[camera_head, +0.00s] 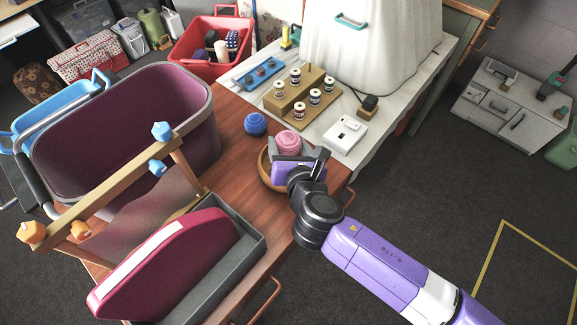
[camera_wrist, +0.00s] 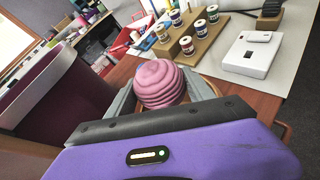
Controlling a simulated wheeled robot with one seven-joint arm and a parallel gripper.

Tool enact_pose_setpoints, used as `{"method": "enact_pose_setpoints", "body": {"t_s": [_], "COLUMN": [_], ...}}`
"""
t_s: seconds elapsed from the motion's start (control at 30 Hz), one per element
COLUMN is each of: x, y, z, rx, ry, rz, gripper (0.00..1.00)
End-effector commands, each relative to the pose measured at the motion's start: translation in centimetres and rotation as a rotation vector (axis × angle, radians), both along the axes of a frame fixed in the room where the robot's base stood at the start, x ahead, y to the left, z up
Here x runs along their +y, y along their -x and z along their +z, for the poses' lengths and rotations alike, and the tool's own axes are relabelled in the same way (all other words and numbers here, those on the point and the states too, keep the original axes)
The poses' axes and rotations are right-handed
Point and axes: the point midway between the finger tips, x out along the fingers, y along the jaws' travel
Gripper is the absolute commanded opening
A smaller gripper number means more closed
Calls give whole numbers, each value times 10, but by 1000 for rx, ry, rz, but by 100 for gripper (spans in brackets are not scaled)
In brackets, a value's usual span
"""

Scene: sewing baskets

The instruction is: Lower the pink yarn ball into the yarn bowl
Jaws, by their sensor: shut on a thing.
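The pink yarn ball (camera_head: 288,142) is between the grey fingers of my gripper (camera_head: 290,149), which is shut on it. In the wrist view the pink ball (camera_wrist: 160,83) sits between the two fingers and shows its wound strands. The yarn bowl (camera_head: 265,166) is a brown wooden bowl on the wooden table, mostly hidden under my gripper.
A blue yarn ball (camera_head: 255,124) stands on the table close behind the bowl. A large maroon bin (camera_head: 190,120) and a grey tray (camera_head: 248,243) with a maroon piece are to the left. Thread spools on a wooden stand (camera_head: 318,117) and a white box (camera_head: 345,134) are behind.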

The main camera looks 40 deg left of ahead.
Motion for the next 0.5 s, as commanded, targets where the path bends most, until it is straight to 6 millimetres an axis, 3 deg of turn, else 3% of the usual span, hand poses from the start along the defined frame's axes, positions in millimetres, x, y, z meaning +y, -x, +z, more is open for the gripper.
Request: {"method": "enact_pose_setpoints", "body": {"t_s": [0.5], "x": [0], "y": [0], "z": [-26], "rx": [0], "ry": [0], "rz": [1], "gripper": [21]}}
